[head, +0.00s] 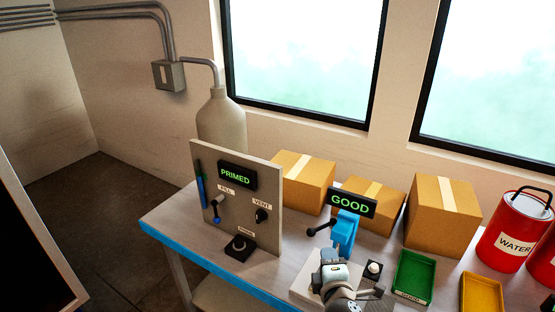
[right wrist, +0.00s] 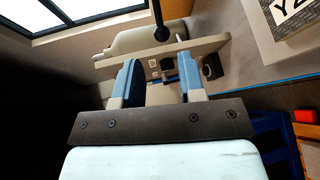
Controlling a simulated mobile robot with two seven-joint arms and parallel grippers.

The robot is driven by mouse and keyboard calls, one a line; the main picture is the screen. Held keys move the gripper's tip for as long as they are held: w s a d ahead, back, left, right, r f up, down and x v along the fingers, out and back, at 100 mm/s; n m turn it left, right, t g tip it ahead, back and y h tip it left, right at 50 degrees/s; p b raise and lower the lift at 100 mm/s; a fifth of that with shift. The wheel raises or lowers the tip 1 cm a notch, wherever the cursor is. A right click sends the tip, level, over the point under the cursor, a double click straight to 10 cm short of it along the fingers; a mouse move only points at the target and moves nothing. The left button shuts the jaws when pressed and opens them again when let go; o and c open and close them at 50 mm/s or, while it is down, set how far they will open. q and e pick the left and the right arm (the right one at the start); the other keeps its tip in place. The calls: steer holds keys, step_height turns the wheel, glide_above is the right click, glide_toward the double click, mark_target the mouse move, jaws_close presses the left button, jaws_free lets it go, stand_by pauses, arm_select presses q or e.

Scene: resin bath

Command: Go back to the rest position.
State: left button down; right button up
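My right gripper (head: 336,270) is low in the middle of the head view, over the bench in front of the blue stand (head: 345,232) with the green "GOOD" display (head: 350,203). Its fingers are hard to make out there. In the right wrist view the right gripper (right wrist: 163,82) has its two blue, pale-tipped fingers apart, with no held object visible between them. A black rod with a ball end (right wrist: 162,33) shows beyond the fingertips. My left gripper is not in view.
The upright panel (head: 262,190) with the "PRIMED" display and several knobs stands left of the right gripper. Cardboard boxes (head: 445,215) line the wall. A green tray (head: 414,277), a yellow tray (head: 481,293) and a red water can (head: 513,235) are at right.

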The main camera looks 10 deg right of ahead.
steer(key=s+f+m+g+y, duration=0.2)
steer(key=s+f+m, duration=0.5)
steer(key=s, duration=0.5)
steer(key=s+f+m+g+y, duration=0.2)
steer(key=s+f+m+y, duration=0.1)
steer(key=s+f+m, duration=0.4)
steer(key=s+f, duration=0.3)
steer(key=s, duration=0.1)
steer(key=shift+s+d+g, duration=0.3)
steer(key=shift+s, duration=0.05)
